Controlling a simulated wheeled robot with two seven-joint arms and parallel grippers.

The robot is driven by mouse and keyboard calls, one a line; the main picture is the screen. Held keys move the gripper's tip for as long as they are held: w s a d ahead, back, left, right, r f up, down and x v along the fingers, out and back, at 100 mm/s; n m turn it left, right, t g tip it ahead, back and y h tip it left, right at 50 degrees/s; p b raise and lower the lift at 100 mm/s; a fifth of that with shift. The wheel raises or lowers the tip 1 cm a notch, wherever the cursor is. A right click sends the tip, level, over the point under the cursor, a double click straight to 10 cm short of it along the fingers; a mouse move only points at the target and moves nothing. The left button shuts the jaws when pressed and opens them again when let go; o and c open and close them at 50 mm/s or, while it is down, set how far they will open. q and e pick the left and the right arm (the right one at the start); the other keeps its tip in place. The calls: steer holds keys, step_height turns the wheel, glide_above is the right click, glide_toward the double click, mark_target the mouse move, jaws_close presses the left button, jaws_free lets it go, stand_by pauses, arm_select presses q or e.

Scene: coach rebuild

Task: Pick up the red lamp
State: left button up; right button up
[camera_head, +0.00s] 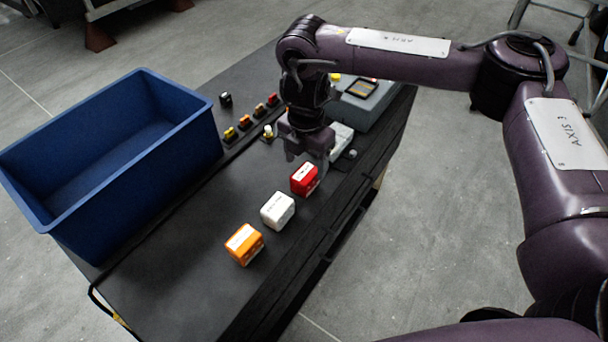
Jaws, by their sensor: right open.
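The red lamp (304,180) is a small red block with a pale label on top. It stands on the dark table, at the far end of a row with a white block (278,210) and an orange block (244,244). My right gripper (308,158) points down just behind and above the red lamp. It is open, and the lamp is not between its fingers as far as I can see. Its fingertips are partly blurred against the table. My left gripper is not in view.
A deep blue bin (110,150) stands at the table's left. Behind my gripper are a grey box with a screen (364,104), a white block (341,138) and a row of small coloured buttons (245,122). The table's (170,270) front left is clear.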

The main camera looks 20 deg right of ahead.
mark_target(306, 173)
steer(key=shift+s+f, duration=0.2)
steer(key=shift+f, duration=0.35)
step_height(306, 173, down, 3)
steer(key=shift+r, duration=0.15)
steer(key=shift+w+f, duration=0.15)
steer(key=shift+f, duration=0.75)
steer(key=c, duration=0.7)
steer(key=shift+c, duration=1.3)
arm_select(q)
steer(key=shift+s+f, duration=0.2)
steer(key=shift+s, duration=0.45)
arm_select(e)
steer(key=shift+c, duration=0.8)
steer(key=shift+r, duration=0.15)
